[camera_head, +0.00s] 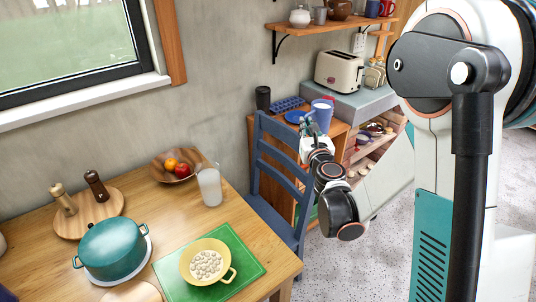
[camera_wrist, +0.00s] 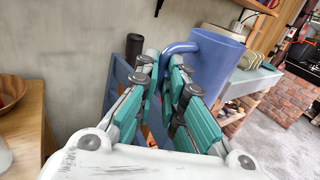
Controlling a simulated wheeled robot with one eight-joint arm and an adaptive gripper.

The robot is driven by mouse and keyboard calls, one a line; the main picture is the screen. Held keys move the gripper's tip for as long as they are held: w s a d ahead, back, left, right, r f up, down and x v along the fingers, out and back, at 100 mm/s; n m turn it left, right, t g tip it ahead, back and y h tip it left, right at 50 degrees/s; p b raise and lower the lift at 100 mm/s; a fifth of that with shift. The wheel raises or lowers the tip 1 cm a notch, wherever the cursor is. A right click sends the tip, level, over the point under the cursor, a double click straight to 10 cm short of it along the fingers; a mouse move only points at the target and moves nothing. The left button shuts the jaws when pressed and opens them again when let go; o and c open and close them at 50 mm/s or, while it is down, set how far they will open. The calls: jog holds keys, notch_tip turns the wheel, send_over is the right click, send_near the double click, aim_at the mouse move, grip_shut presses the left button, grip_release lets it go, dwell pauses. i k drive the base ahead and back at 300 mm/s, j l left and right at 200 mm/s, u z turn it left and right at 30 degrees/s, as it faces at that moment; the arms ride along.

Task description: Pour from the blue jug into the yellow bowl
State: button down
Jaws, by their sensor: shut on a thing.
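The blue jug (camera_head: 322,115) is in my gripper (camera_head: 309,130), away from the table, and looks about upright. In the wrist view the jug (camera_wrist: 212,65) is to the right of the fingers, and its handle passes between the fingertips of my gripper (camera_wrist: 168,68). What is inside the jug cannot be seen. The yellow bowl (camera_head: 228,277) sits on a green mat (camera_head: 246,258) at the table's front right, well to the lower left of the gripper. Several pale round pieces lie in the bowl.
On the wooden table (camera_head: 140,192) stand a teal pot (camera_head: 112,248), a clear glass pitcher (camera_head: 210,187), a fruit bowl (camera_head: 160,167) and a board with two mills (camera_head: 98,212). A blue chair (camera_head: 277,160) stands between table and gripper. A toaster (camera_head: 338,72) is behind.

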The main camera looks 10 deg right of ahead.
aim_at(204, 261)
jog(key=i+l, duration=0.15)
jog(key=l, duration=0.15)
jog(key=i+l, duration=0.15)
jog(key=l+u, duration=0.15)
jog(key=u, duration=2.55)
